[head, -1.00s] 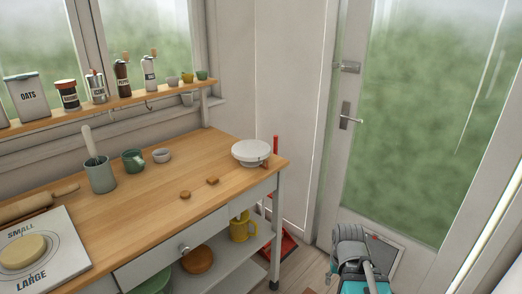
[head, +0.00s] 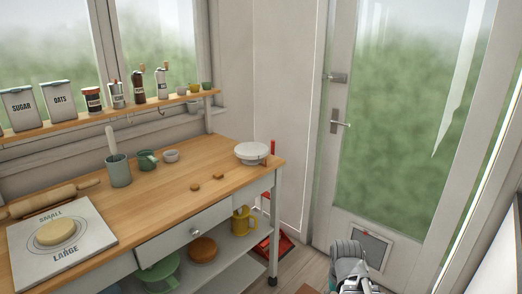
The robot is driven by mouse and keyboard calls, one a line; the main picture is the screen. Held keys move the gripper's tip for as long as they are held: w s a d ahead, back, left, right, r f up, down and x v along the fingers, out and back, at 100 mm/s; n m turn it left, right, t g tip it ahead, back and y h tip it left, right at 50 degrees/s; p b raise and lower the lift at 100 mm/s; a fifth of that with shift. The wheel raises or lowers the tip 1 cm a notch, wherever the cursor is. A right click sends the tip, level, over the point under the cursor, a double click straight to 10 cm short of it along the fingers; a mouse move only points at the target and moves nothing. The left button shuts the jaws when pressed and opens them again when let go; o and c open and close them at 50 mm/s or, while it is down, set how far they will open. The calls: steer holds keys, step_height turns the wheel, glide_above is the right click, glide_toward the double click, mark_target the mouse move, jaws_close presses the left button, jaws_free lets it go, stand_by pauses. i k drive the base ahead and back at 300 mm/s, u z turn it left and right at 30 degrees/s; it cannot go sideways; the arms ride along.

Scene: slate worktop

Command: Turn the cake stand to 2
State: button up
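The white round cake stand (head: 252,149) stands at the far right end of the wooden worktop, near its corner. A small dark mark shows at its front right edge, but no number on it is readable from here. A grey rounded part of my own arm shows at the bottom right, well apart from the stand. My gripper's fingers are not in view.
Two small brown pieces (head: 207,182) lie before the stand. A grey utensil pot (head: 118,171), green mug (head: 147,160) and small bowl (head: 171,156) stand farther left. A board (head: 95,244) with dough lies front left.

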mark_target(248, 151)
steer(key=u, duration=0.15)
steer(key=i, duration=1.3)
steer(key=z, duration=0.15)
